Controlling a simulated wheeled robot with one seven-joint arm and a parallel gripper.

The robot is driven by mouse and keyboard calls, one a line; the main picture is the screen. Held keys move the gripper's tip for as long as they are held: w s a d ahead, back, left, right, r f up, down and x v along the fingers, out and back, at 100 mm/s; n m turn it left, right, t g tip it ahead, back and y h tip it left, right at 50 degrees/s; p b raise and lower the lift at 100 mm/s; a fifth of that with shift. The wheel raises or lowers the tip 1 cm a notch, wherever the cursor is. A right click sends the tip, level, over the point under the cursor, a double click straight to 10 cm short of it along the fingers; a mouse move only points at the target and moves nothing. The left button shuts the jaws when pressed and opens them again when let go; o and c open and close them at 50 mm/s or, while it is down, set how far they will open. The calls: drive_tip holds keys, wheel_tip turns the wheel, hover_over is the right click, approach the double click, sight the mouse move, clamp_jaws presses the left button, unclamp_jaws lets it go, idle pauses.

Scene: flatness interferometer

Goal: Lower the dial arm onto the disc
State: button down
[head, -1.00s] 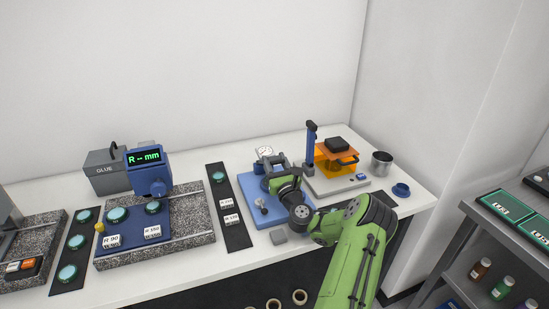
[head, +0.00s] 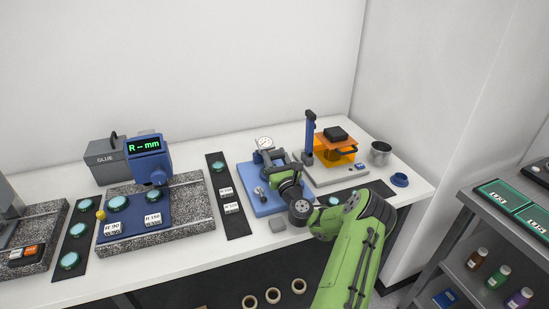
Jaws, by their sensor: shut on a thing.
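The dial gauge (head: 264,143) has a round white face and stands at the back of a blue base plate (head: 247,183) on the bench. My green arm reaches in from the lower right. My gripper (head: 273,166) is over the right part of the blue base, at the grey arm below the dial. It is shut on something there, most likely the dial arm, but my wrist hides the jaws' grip. A small silver knob (head: 261,190) stands on the left of the blue base. I cannot make out the disc under the gauge; my gripper and wrist cover that spot.
An instrument with an orange shield (head: 334,150) and a blue column (head: 310,135) stands close right of my gripper. A metal cup (head: 380,153) and a blue ring (head: 399,180) are farther right. A grey block (head: 278,225) lies at the front. A dark strip (head: 234,222) lies left.

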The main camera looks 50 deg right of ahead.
drive_tip(key=shift+s+d+r, duration=0.1)
drive_tip(key=shift+r, duration=0.4)
drive_tip(key=c, duration=0.8)
unclamp_jaws()
drive_tip(key=o, duration=0.4)
drive_tip(key=shift+s+a+r, duration=0.25)
drive_tip(key=shift+s, duration=0.2)
drive_tip(key=shift+o, duration=0.6)
drive_tip(key=shift+w+f, duration=0.2)
drive_tip(key=shift+f, duration=0.05)
drive_tip(key=b+v, duration=0.2)
drive_tip(key=v, duration=1.3)
drive_tip(key=shift+s+f+b, duration=0.25)
drive_tip(key=shift+f+b, duration=0.05)
drive_tip(key=shift+a, duration=0.2)
